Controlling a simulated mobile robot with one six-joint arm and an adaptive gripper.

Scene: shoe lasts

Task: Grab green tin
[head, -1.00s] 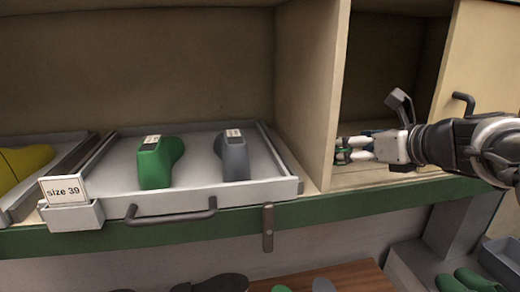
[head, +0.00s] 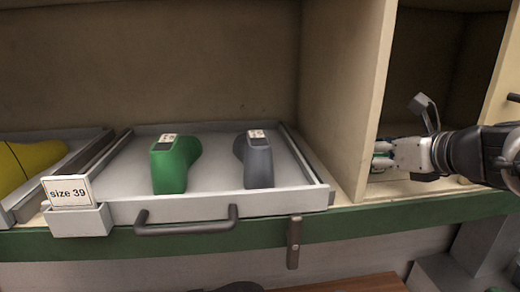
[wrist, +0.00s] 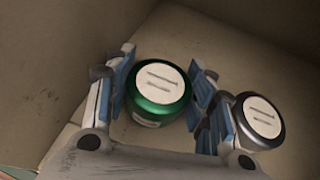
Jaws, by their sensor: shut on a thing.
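The green tin (wrist: 158,88) is round with a pale label on its lid, and shows in the wrist view between the two fingers of my gripper (wrist: 161,92). The blue-padded fingers are shut on its sides. A dark grey tin (wrist: 259,120) with a similar pale label stands just to the right, close beside the right finger. In the head view my gripper (head: 384,155) reaches into the open cubby at the right, and the divider edge partly hides its fingertips and the tin.
The cubby's divider (head: 345,110) stands close to the left of my gripper. Left of it, a grey tray (head: 120,208) labelled size 39 holds a green last (head: 172,165) and a grey last (head: 257,163). A yellow last (head: 30,157) lies farther left.

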